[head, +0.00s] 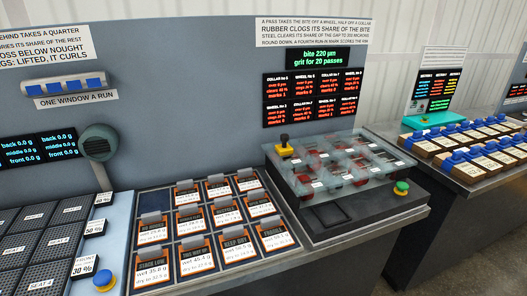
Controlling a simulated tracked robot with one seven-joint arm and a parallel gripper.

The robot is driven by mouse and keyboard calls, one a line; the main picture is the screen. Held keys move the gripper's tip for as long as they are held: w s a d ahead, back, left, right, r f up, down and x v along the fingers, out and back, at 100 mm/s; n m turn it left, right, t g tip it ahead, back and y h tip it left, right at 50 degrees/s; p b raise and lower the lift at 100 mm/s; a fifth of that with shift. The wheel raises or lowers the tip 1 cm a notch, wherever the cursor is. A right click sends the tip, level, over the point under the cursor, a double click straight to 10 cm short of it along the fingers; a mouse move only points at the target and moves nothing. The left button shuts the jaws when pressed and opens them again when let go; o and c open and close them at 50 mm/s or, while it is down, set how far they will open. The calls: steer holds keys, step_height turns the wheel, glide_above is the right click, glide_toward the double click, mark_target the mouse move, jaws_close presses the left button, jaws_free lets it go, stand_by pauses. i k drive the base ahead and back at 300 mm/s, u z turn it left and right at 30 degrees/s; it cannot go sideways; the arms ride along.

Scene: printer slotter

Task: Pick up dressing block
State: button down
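My gripper is not in view. I cannot pick out the dressing block with certainty. A dark flat rectangle (331,215) lies at the front left of the grey machine (372,232); I cannot tell whether it is a block or a recess. Wooden pieces with blue tops (468,165) stand in rows on the right bench, with white labels in front. Their exact kind is too small to tell.
A clear cover (345,165) spans red pieces on the machine, beside a yellow-based joystick (284,147) and green button (402,188). Left are orange-edged cards (202,247) in a tray, a blue button (104,280) and dark grids (42,246). A panel wall stands behind.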

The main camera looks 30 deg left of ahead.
mark_target(283, 150)
steer(key=u, duration=1.4)
steer(key=k, duration=0.9)
steer(key=u, duration=0.05)
steer(key=i, duration=0.9)
steer(key=z, duration=0.1)
